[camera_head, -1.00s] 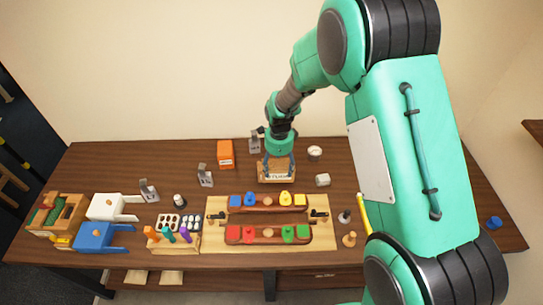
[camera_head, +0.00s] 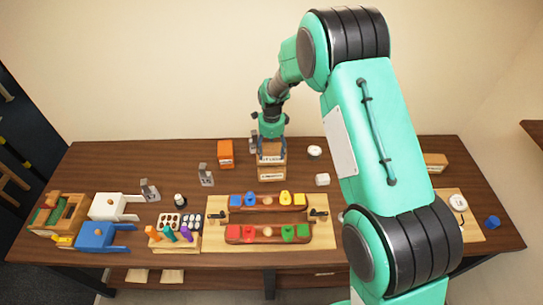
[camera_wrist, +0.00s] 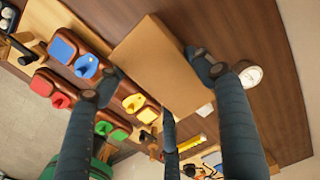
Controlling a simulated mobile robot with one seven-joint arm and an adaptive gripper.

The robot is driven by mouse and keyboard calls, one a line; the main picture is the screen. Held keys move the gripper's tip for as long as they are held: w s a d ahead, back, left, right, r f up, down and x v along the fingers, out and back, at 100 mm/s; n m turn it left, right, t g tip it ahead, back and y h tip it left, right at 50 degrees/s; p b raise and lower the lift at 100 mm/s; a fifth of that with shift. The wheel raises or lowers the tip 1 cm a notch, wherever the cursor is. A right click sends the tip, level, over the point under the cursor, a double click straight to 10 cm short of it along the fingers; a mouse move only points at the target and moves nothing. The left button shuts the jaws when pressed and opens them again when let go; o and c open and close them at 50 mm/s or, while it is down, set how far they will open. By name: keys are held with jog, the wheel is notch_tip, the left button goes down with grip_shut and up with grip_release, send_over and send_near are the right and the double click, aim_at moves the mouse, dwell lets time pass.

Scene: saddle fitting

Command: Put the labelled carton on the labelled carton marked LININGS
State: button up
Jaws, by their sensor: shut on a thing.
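A light-brown labelled carton (camera_head: 270,156) is gripped between the fingers of my gripper (camera_head: 271,146) at the back middle of the table. Its label is too small to read surely. In the wrist view my gripper (camera_wrist: 155,85) has its fingers on either side of the plain brown carton (camera_wrist: 160,65). A second labelled carton (camera_head: 271,173) stands directly below the held one in the head view, its label facing the front; I cannot read it clearly. I cannot tell whether the two cartons touch.
An orange box (camera_head: 226,153) and grey clamps (camera_head: 206,175) stand left. A wooden board (camera_head: 215,240) with coloured blocks lies in front. Another brown carton (camera_head: 435,160) shows behind my arm.

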aim_at(271, 156)
jog(key=shift+f+p, duration=0.3)
jog(key=shift+f, duration=1.4)
jog(key=shift+f, duration=0.15)
jog(key=o, duration=1.4)
jog(key=shift+c, duration=0.2)
notch_tip(271, 156, up, 11)
jog(key=shift+f+b, duration=0.1)
jog(key=shift+b, duration=0.5)
jog(key=shift+r, duration=0.75)
